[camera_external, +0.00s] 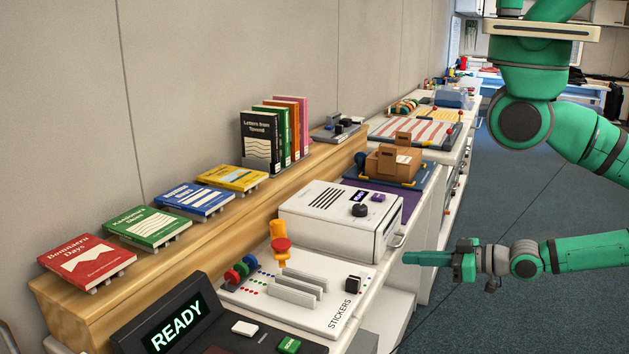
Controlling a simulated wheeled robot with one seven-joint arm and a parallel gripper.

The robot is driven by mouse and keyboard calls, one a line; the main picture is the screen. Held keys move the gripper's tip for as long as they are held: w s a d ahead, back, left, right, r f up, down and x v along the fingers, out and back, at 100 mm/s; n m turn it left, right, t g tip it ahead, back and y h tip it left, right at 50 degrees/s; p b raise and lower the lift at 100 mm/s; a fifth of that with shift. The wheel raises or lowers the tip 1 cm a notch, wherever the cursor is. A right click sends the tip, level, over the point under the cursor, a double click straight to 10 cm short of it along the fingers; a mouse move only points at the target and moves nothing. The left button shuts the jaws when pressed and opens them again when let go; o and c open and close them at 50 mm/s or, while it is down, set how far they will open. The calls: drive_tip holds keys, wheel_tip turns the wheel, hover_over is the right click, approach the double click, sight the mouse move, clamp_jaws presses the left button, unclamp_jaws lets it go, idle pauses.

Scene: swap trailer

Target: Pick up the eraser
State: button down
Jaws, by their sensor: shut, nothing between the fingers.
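My gripper (426,258) reaches in from the right, its green fingers pointing left. The fingers are together, with nothing seen between them. In the picture its tip lies just right of the white box's handle and the counter's front edge; I cannot tell how far apart they are in depth. I cannot pick out an eraser for certain in this view. A small black block (353,284) stands on the white STICKERS panel (333,322), below and left of my gripper; I cannot tell what it is.
The white box (335,228) with knob and display stands on the counter. Pale grey bars (298,284) and coloured discs (240,268) are on the panel. A READY display (175,325) is in front. Books (87,262) line the wooden ledge. Blue floor (475,320) is clear.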

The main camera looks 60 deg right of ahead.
drive_tip(key=c, duration=2.5)
unclamp_jaws()
drive_tip(key=o, duration=1.7)
drive_tip(key=shift+c, duration=0.2)
drive_tip(key=shift+f, duration=0.1)
